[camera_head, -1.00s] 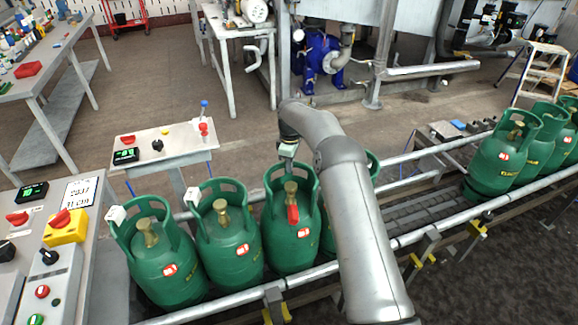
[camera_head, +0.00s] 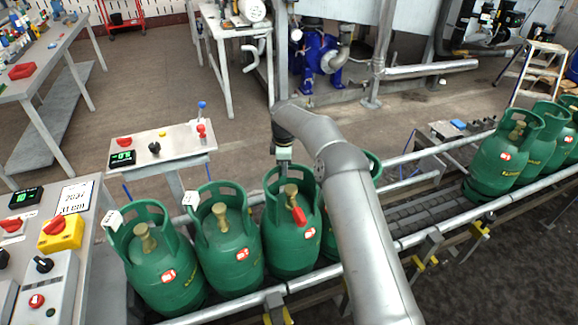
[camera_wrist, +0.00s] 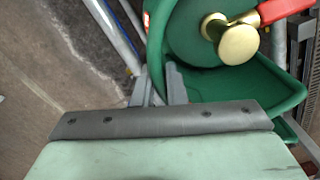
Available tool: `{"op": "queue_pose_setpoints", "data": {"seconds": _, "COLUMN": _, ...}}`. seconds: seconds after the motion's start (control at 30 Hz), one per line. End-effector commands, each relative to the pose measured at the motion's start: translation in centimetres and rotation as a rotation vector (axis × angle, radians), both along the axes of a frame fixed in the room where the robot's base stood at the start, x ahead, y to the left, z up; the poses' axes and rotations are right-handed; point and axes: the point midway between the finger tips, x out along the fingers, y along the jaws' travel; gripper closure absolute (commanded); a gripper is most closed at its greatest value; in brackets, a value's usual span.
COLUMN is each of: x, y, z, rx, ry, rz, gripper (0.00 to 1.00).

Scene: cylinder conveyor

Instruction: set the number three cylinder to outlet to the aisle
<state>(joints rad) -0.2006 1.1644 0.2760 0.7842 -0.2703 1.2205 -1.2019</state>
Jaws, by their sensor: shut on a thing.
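Green gas cylinders stand upright in a row on the conveyor. The third from the left (camera_head: 290,245) has a brass valve with a red lever (camera_head: 299,215) inside its open collar. The lever points toward the front right. My gripper (camera_head: 283,162) is at the back rim of this cylinder's collar, shut on it. In the wrist view, the fingers (camera_wrist: 160,88) close at the edge of the green collar (camera_wrist: 270,90), with the round brass valve part (camera_wrist: 238,42) and red lever (camera_wrist: 285,10) beyond. No number is readable on the cylinder; I cannot make out the outlet opening.
Two cylinders (camera_head: 160,265) (camera_head: 232,245) with white tags stand close on the left. Another is mostly hidden behind my arm. More cylinders (camera_head: 500,160) stand at the right, past bare conveyor rollers (camera_head: 425,205). A metal rail (camera_head: 420,240) runs along the front.

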Motion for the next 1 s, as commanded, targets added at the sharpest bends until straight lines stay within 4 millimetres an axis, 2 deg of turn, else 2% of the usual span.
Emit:
{"op": "queue_pose_setpoints", "data": {"seconds": 0.03, "x": 0.2, "y": 0.6, "z": 0.5, "rx": 0.012, "ry": -0.011, "rz": 0.002, "gripper": 1.0}}
{"op": "queue_pose_setpoints", "data": {"seconds": 0.27, "x": 0.2, "y": 0.6, "z": 0.5, "rx": 0.012, "ry": -0.012, "rz": 0.001, "gripper": 1.0}}
{"op": "queue_pose_setpoints", "data": {"seconds": 0.3, "x": 0.2, "y": 0.6, "z": 0.5, "rx": 0.012, "ry": -0.012, "rz": 0.001, "gripper": 0.83}}
{"op": "queue_pose_setpoints", "data": {"seconds": 0.37, "x": 0.1, "y": 0.5, "z": 0.5, "rx": 0.011, "ry": -0.01, "rz": 0.001, "gripper": 0.68}}
{"op": "queue_pose_setpoints", "data": {"seconds": 0.73, "x": 0.1, "y": 0.1, "z": 0.6, "rx": 0.004, "ry": -0.005, "rz": -0.001, "gripper": 0.68}}
{"op": "queue_pose_setpoints", "data": {"seconds": 0.87, "x": 0.1, "y": 0.1, "z": 2.3, "rx": 0.004, "ry": -0.007, "rz": -0.001, "gripper": 0.68}}
{"op": "queue_pose_setpoints", "data": {"seconds": 1.0, "x": 0.1, "y": 0.2, "z": 5.5, "rx": 0.004, "ry": -0.009, "rz": -0.001, "gripper": 0.68}}
